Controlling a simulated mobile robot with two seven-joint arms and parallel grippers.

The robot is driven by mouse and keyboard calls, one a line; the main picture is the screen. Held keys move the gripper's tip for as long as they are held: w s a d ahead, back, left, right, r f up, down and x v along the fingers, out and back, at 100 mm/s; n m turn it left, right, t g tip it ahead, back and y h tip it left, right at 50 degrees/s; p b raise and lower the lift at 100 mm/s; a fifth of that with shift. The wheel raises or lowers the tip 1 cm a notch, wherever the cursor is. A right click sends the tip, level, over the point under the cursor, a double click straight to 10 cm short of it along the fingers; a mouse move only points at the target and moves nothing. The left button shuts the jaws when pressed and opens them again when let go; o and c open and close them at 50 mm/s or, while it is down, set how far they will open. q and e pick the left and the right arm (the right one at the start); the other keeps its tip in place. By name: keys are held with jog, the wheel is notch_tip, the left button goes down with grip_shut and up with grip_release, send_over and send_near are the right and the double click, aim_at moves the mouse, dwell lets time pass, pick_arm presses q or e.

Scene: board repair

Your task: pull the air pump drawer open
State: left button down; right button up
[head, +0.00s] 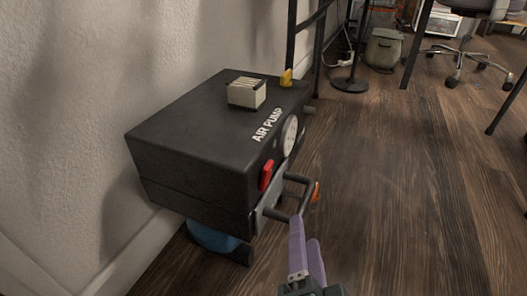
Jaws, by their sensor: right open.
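The air pump (190,125) is a black box with white "AIR PUMP" lettering, standing beside the wall at picture center-left. A grey bar handle (305,197) sticks out from the lower part of its front face, on the right side in the picture. The drawer looks shut, though its front is seen at a steep angle. My right gripper (305,229) is at the bottom center, with its purple fingers pointing up toward the handle. It is open, and its fingertips are close to the handle's near corner. Whether they touch it I cannot tell. My left gripper is not in view.
The pump bears a pale ribbed block (246,93), a yellow part (286,78), a round gauge (290,135) and a red switch (266,175). A blue rounded part (212,237) shows beneath it. Wooden floor (400,190) is clear to the right; chair and table legs stand beyond.

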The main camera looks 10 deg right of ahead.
aim_at(306, 205)
jog(key=shift+w+d+f, duration=0.25)
jog(key=shift+w, duration=0.15)
jog(key=b+x, duration=0.4)
jog(key=x, duration=0.3)
jog(key=shift+w+d+b, duration=0.2)
jog(key=shift+b, duration=0.15)
jog(key=shift+w+d, duration=0.15)
jog(key=shift+w, duration=0.45)
grip_shut()
